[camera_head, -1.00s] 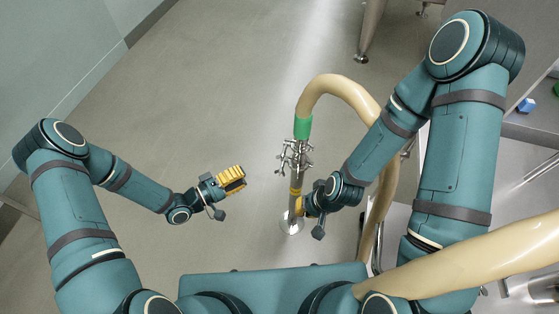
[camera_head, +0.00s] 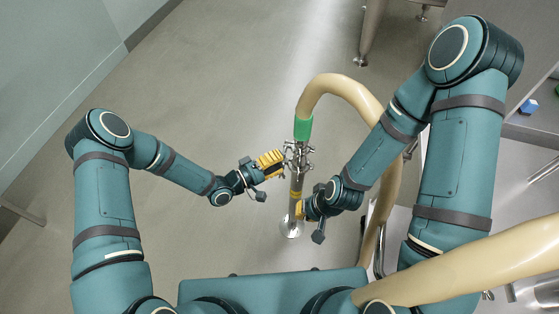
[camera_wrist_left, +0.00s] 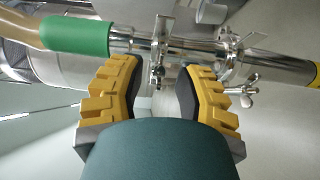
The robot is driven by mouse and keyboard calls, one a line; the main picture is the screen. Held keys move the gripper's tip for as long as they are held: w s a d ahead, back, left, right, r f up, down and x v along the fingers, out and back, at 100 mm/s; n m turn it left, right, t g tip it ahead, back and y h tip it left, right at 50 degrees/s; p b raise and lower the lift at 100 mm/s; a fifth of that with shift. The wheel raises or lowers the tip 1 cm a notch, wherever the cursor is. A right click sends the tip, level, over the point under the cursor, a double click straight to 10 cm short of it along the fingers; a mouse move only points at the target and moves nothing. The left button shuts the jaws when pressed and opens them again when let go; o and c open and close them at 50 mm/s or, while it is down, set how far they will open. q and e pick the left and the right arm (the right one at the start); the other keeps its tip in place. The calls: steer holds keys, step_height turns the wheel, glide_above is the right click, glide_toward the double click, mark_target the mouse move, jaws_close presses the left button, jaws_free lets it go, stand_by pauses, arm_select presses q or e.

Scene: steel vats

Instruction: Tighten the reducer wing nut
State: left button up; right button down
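Which is the reducer wing nut is unclear. My left gripper (camera_wrist_left: 158,72) is open, with nothing visibly gripped. My right gripper (camera_head: 301,209) is against the lower pipe; its grip is hidden.
A beige hose (camera_head: 345,88) arches from the green sleeve to the right and down. Another thick hose section (camera_head: 480,262) crosses the lower right. Steel vat legs (camera_head: 371,30) stand at the top, with a steel bench at the right. The floor left of the pipe is clear.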

arm_select(q)
steer(key=shift+w+d, duration=0.15)
steer(key=shift+d, duration=0.2)
jaws_close()
steer(key=shift+r, duration=0.15)
steer(key=shift+r+m+g+y+p, duration=0.1)
steer(key=shift+m+g+y+p, duration=0.2)
steer(key=shift+m+y+p, duration=1)
steer(key=shift+m+y, duration=0.7)
steer(key=shift+y, duration=0.4)
